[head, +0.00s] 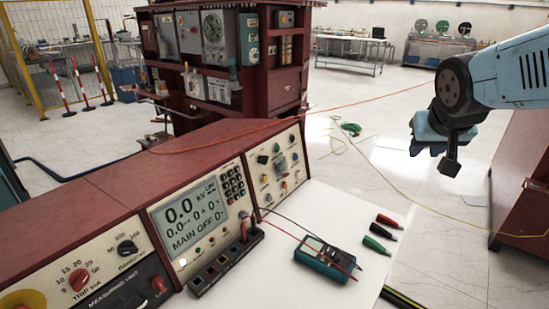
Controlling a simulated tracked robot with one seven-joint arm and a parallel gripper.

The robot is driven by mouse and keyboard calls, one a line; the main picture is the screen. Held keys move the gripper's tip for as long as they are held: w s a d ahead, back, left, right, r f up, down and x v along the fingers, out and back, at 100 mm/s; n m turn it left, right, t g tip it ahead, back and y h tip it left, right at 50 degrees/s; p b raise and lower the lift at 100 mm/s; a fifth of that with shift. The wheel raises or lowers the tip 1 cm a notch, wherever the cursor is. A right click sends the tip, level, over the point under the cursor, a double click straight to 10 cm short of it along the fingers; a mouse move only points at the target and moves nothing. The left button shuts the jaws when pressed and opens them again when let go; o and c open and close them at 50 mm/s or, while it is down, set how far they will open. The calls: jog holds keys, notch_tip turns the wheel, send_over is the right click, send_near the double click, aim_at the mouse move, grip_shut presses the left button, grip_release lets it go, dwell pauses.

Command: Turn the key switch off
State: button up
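The control console (95,185) has a red top and runs from the lower left toward the middle. Its right panel (290,185) carries several small coloured knobs and buttons. I cannot tell which of these small controls is the key switch. The console's display (188,215) reads 0.0 kV and MAIN OFF. My gripper (450,166) hangs from my blue arm at the upper right, in the air, well apart from the console. Its fingers are small and dark, so I cannot tell whether they are open. I see nothing held in it.
A teal multimeter (323,260) with leads lies on the white surface (345,215) right of the console. Several red, black and green probes (380,232) lie beside it. A dark red transformer cabinet (285,85) stands behind.

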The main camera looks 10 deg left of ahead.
jog(key=w+a+f+t, duration=0.2)
jog(key=w+a+f, duration=0.1)
jog(key=w, duration=0.6)
jog(key=n+g+y, duration=0.3)
jog(key=n+y, duration=0.1)
jog(key=y, duration=1.1)
send_near(264, 160)
jog(key=x, duration=0.8)
jog(key=shift+w+a+f+t+h, duration=0.15)
jog(key=shift+f+t+h, duration=0.05)
jog(key=shift+t+h, duration=0.1)
grip_shut()
